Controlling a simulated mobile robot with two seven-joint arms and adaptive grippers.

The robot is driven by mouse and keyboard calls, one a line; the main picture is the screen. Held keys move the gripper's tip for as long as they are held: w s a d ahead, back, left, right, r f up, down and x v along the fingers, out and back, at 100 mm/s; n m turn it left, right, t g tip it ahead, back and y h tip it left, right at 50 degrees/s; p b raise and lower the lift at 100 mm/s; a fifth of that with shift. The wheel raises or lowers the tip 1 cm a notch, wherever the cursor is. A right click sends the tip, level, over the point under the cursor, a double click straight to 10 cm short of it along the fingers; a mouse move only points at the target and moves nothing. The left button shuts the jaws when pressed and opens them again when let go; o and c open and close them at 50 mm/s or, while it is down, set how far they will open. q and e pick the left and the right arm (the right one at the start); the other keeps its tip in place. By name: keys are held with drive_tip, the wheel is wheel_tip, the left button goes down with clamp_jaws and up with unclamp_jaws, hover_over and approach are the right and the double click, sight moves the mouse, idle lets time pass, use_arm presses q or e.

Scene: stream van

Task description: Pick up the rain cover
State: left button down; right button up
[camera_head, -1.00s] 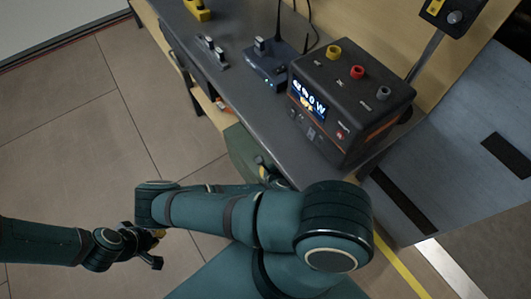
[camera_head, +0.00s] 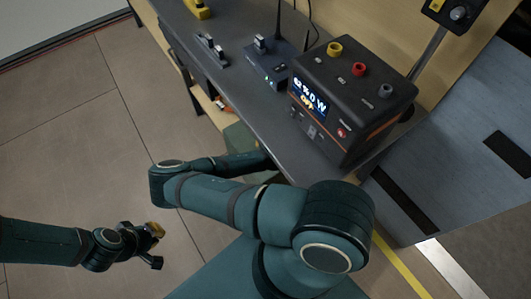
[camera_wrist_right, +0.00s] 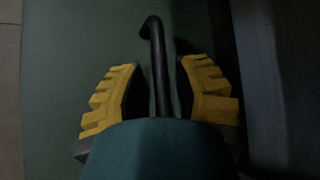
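In the right wrist view a slim black shaft with a hooked end (camera_wrist_right: 158,65) rises from a wide teal form (camera_wrist_right: 155,150) at the bottom. It looks like a closed umbrella, likely the rain cover, though I cannot tell if the teal form is its fabric. My right gripper (camera_wrist_right: 160,85) is open, with a yellow-padded finger on each side of the shaft and small gaps between. In the head view the right gripper is hidden beneath the desk edge. My left gripper (camera_head: 156,246) is open and empty above the floor at lower left.
A dark desk (camera_head: 228,95) carries a black power unit (camera_head: 350,100), a small blue box with antennas (camera_head: 272,62) and a grey clamp-like piece (camera_head: 211,48). A green box (camera_head: 240,142) stands below it. The tiled floor at left is clear.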

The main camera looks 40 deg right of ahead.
drive_tip(key=shift+w, duration=0.1)
clamp_jaws()
idle(0.5)
